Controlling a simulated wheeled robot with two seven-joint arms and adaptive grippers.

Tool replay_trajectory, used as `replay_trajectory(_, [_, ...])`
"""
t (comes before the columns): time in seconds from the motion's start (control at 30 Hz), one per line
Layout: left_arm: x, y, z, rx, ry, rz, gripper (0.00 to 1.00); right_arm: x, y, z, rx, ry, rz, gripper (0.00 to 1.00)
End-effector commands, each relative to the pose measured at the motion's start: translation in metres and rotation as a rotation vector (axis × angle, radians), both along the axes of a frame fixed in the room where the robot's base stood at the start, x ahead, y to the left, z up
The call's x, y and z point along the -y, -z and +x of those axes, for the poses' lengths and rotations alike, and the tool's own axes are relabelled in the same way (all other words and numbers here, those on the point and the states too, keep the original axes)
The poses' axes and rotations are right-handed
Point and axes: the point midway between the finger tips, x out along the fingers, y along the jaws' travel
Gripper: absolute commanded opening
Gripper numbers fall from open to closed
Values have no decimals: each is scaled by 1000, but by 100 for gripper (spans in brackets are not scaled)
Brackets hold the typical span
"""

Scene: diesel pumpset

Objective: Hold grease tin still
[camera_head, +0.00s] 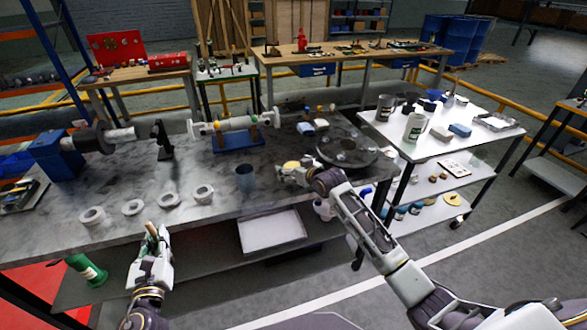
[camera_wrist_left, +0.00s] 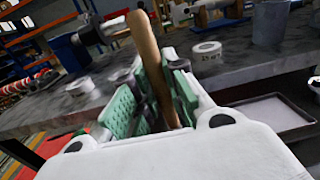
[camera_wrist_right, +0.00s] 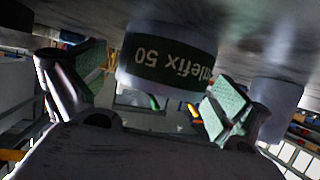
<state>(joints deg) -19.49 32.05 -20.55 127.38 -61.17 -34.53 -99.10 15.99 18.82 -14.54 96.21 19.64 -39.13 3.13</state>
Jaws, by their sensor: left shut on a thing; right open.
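The grease tin (camera_wrist_right: 168,58), with a dark label reading "...lefix 50" upside down, stands on the grey bench. Its yellowish top (camera_head: 291,165) shows in the head view, partly hidden by my right gripper (camera_head: 287,175). In the right wrist view my right gripper (camera_wrist_right: 158,88) is open, with one green-padded finger on each side of the tin. A gap shows at the left finger; contact at the right finger cannot be told. My left gripper (camera_head: 154,243) is shut on a wooden handle (camera_wrist_left: 150,55), held in front of the bench's near edge. The handle's lower end is hidden.
A grey cup (camera_head: 245,178) stands left of the tin. Several white rings (camera_head: 168,200) lie along the bench's near left. A round dark plate (camera_head: 347,151) lies right of the tin. A shaft on a blue stand (camera_head: 238,142) is behind. A white tray (camera_head: 272,231) is below.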

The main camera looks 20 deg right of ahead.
Motion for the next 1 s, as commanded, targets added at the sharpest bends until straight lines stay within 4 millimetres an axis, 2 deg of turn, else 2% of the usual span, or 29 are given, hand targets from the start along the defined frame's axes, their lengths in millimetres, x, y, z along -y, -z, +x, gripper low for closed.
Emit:
replay_trajectory(0.27, [0,0,0,0,0,0,0,0,0,0,0,0,0,100])
replay_trajectory(0.73, [0,0,0,0,0,0,0,0,0,0,-1,0,0,41])
replay_trajectory(0.77, [0,0,0,0,0,0,0,0,0,0,-1,0,0,76])
replay_trajectory(0.87, [0,0,0,0,0,0,0,0,0,0,-1,0,0,88])
replay_trajectory(1.0, [0,0,0,0,0,0,0,0,0,0,-1,0,0,88])
